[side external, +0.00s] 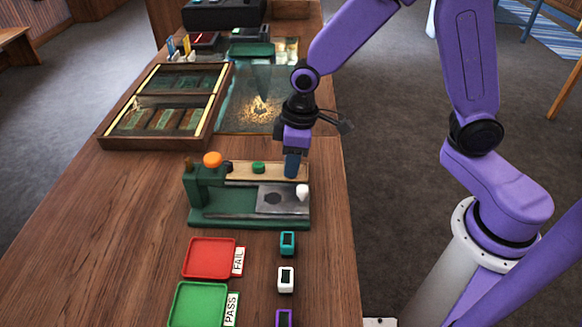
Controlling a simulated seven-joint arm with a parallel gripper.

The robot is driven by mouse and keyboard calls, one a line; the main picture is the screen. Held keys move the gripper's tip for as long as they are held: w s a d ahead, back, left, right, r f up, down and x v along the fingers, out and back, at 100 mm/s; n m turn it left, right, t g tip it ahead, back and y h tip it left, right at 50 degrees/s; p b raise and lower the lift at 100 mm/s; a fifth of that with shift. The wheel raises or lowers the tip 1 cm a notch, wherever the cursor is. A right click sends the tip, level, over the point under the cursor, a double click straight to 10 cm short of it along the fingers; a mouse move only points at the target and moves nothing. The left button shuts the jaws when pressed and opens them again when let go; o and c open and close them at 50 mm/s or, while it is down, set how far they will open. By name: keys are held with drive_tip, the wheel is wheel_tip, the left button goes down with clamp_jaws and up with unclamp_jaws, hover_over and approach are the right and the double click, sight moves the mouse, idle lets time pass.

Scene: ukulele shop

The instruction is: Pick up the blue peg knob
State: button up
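My gripper (291,172) points straight down at the right end of a tan wooden strip on a green fixture (205,212). Its narrow blue-grey lower part reaches down to the strip. I cannot make out a separate blue peg knob; one at that spot is hidden by or blends with the fingers. I cannot tell whether the fingers are open or shut on something. A green knob (258,168) sits on the strip to the left. An orange knob (212,159) tops the fixture's left post. A white knob (302,191) stands at the metal plate's right edge.
A red FAIL tray (209,242) and a green PASS tray (198,286) lie in front. Small teal (287,235), white (286,268) and purple (284,313) devices stand right of them. A wooden compartment case (115,140) lies behind, left. Bare tabletop is at left.

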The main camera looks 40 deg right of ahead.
clamp_jaws()
drive_tip(key=shift+r, duration=0.1)
